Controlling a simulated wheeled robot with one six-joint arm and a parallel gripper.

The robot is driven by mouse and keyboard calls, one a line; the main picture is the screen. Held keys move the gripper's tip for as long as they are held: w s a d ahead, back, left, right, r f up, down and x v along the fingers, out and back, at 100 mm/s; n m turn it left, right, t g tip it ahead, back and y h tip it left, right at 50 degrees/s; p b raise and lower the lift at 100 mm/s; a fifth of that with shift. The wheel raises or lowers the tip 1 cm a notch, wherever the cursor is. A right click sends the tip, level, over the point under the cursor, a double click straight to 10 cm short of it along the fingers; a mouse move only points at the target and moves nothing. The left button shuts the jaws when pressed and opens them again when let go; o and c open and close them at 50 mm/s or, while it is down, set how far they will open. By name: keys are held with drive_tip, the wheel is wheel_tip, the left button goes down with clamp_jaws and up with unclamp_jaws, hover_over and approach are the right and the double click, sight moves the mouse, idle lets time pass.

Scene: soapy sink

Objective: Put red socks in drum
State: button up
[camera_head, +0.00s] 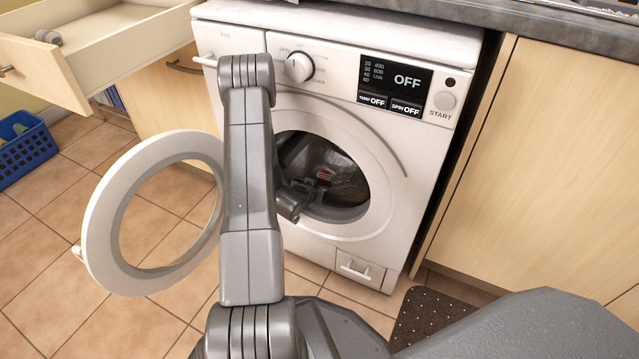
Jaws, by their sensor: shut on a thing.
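The washing machine (230,45) stands ahead with its round door (103,222) swung open to the left. Its drum (345,190) is open and dark inside. My gripper (318,184) reaches into the drum opening from the left and is small and dim there. It is shut on the red socks (325,174), which show as a small red patch with pale marks inside the drum. Most of the socks and the fingertips are hard to make out in the dark. My arm hides part of the machine's front and the door's hinge side.
An open drawer (95,45) juts out at the upper left. A blue basket (27,155) stands on the tiled floor at the far left. A wooden cabinet (540,160) flanks the machine on the right. A dark dotted mat (430,312) lies in front.

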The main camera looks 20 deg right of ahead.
drive_tip(key=o, duration=1.1)
drive_tip(key=shift+s+a+f, duration=0.1)
drive_tip(key=shift+a+f, duration=0.15)
drive_tip(key=shift+f, duration=0.75)
drive_tip(key=shift+o, duration=0.2)
drive_tip(key=p+v, duration=0.1)
drive_tip(key=v, duration=0.3)
drive_tip(key=r+p+v, duration=0.1)
drive_tip(key=p+v, duration=0.1)
drive_tip(key=v, duration=0.3)
drive_tip(key=p+v, duration=0.1)
drive_tip(key=v, duration=0.4)
drive_tip(key=shift+w+d+r+p, duration=0.2)
drive_tip(key=shift+d+r+p, duration=0.05)
drive_tip(key=shift+r+p, duration=0.1)
drive_tip(key=s+f+b+v, duration=0.1)
drive_tip(key=f+v, duration=0.1)
drive_tip(key=v, duration=1.4)
drive_tip(key=shift+a+b, duration=0.35)
drive_tip(key=shift+a, duration=0.25)
drive_tip(key=shift+f, duration=0.1)
drive_tip(key=r+p+x, duration=0.1)
drive_tip(key=x, duration=0.9)
drive_tip(key=shift+w+d+r, duration=0.2)
drive_tip(key=shift+w+d, duration=0.15)
drive_tip(key=shift+d, duration=0.2)
